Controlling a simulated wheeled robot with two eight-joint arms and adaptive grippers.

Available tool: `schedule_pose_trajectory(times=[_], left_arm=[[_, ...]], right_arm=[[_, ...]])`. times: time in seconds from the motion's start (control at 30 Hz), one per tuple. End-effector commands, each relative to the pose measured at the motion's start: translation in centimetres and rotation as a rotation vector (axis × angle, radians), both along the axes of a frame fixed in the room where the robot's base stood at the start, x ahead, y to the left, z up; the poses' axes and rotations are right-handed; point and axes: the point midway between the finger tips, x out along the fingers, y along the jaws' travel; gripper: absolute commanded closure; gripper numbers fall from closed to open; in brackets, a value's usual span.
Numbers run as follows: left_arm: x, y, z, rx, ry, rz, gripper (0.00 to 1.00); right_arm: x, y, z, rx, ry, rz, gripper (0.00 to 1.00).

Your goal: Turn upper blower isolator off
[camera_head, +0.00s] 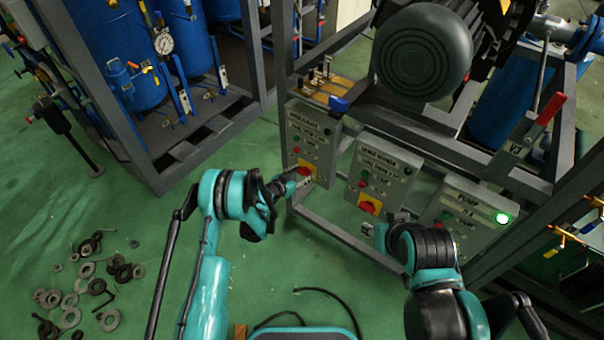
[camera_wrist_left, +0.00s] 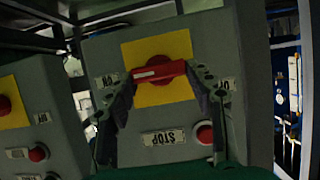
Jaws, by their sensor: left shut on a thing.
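The left grey control box (camera_head: 312,135) carries a red rotary isolator knob on a yellow plate (camera_wrist_left: 160,50); its lettering is too small to read surely. My left gripper (camera_head: 290,183) is at this knob, partly covering it in the head view. In the left wrist view, the red knob (camera_wrist_left: 160,72) lies nearly level across the picture, between the two black fingertips, which are shut on its ends. An upside-down STOP label and a red button (camera_wrist_left: 205,133) are close by. My right gripper (camera_head: 376,232) is in front of the middle box, its jaws unclear.
The middle box (camera_head: 381,172) has a similar red knob on yellow (camera_head: 369,204). Grey frame bars surround the boxes. Loose rings (camera_head: 80,285) and a black cable (camera_head: 330,293) lie on the green floor.

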Motion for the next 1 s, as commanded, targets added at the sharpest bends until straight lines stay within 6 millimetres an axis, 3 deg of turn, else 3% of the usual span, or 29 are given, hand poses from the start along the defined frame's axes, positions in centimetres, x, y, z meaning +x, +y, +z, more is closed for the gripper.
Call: schedule_pose_trajectory(times=[0.27,1.0], left_arm=[[0.10,0.07,0.02,-0.043,0.031,0.000,0.76],[0.54,0.61,-0.15,-0.436,0.315,0.002,0.76]], right_arm=[[0.01,0.00,0.01,0.000,0.000,0.000,0.60],[0.00,0.00,0.01,0.000,0.000,0.000,0.60]])
